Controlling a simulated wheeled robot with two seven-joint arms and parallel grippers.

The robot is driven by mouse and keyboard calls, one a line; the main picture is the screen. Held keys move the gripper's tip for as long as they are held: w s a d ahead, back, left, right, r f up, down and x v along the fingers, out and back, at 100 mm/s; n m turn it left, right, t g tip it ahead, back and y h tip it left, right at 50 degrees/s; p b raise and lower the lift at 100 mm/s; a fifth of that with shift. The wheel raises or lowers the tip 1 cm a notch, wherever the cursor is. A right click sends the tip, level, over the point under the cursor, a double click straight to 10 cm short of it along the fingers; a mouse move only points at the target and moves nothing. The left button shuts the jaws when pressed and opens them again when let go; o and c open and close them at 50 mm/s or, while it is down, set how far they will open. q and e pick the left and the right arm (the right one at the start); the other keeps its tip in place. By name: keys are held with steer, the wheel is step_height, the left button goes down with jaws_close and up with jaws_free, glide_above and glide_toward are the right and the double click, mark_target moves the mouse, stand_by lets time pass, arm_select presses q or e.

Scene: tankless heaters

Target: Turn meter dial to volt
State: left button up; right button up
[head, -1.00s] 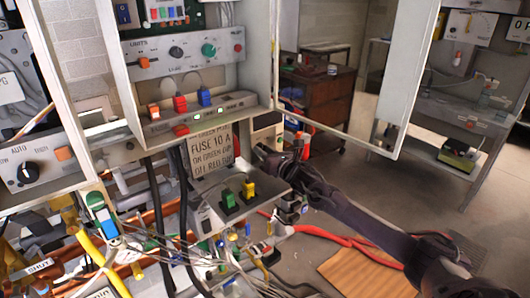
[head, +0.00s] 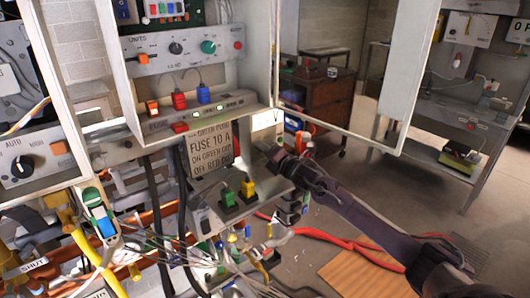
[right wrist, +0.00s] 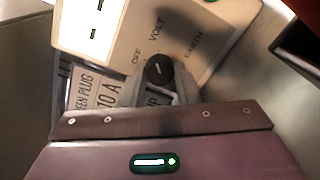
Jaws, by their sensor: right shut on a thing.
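The meter (right wrist: 120,32) is a pale box with a display at the upper left of the right wrist view. Its small black dial (right wrist: 159,70) has a white pointer line and is ringed by the words OFF, VOLT and EARTH. I cannot tell for sure which word the pointer faces. My right gripper (right wrist: 161,78) is shut on the dial, with a finger at either side. In the head view the right gripper (head: 270,153) reaches in from the right to the meter (head: 266,122), and its fingers hide the dial. My left gripper is not in view.
A fuse sign (head: 209,148) hangs left of the right gripper. A ledge with a green plug (head: 227,196) and a yellow plug (head: 247,187) lies below it. The open cabinet door (head: 345,75) stands above my right arm. Loose cables lie at lower left.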

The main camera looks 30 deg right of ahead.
steer(key=shift+m, duration=1.1)
steer(key=o, duration=1)
steer(key=shift+d, duration=0.1)
steer(key=shift+s+f, duration=0.1)
steer(key=shift+s, duration=0.4)
steer(key=s+b, duration=0.1)
steer(key=s, duration=0.4)
steer(key=shift+s+d+b, duration=0.2)
steer(key=shift+s+b, duration=0.1)
steer(key=shift+b, duration=0.05)
steer(key=shift+s+r, duration=0.3)
steer(key=shift+s, duration=0.35)
